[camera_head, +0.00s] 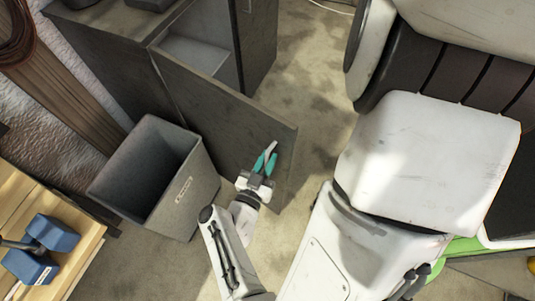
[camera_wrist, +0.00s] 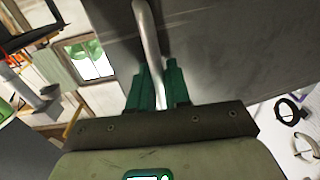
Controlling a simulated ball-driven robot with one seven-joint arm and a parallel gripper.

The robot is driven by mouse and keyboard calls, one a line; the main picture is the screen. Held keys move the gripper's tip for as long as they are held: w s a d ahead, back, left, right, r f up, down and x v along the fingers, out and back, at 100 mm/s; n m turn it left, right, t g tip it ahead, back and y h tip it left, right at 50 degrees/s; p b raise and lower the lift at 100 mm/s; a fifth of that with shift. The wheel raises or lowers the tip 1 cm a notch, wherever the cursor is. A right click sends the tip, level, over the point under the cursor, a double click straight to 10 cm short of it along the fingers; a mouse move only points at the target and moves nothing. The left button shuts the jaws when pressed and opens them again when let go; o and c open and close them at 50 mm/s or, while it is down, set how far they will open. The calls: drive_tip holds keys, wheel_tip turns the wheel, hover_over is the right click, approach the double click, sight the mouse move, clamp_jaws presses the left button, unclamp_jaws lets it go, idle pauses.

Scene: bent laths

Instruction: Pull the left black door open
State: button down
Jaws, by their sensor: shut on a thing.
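The left black door (camera_head: 225,130) is a dark grey panel on a low dark cabinet (camera_head: 120,50). It stands swung out from the cabinet, with a light shelf inside showing behind it. Its pale bar handle (camera_wrist: 147,40) runs down between the fingers in the wrist view, and it also shows in the head view (camera_head: 271,147). My gripper (camera_head: 264,163) has green fingertips and is shut on this handle, near the door's free edge. In the wrist view the gripper (camera_wrist: 160,90) has one finger on each side of the bar. The door face (camera_wrist: 230,45) fills the upper right there.
An open grey bin (camera_head: 155,180) stands on the floor left of my gripper, close to the door's face. Another dark door panel (camera_head: 258,40) stands open behind. Floor (camera_head: 310,90) is clear right of the door.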

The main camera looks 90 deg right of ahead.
drive_tip(key=shift+a+f, duration=0.1)
drive_tip(key=shift+a, duration=0.05)
drive_tip(key=c, duration=1.3)
unclamp_jaws()
drive_tip(key=shift+c, duration=0.2)
drive_tip(key=b+v, duration=0.3)
drive_tip(key=v, duration=0.7)
drive_tip(key=shift+a, duration=0.3)
drive_tip(key=shift+w, duration=0.1)
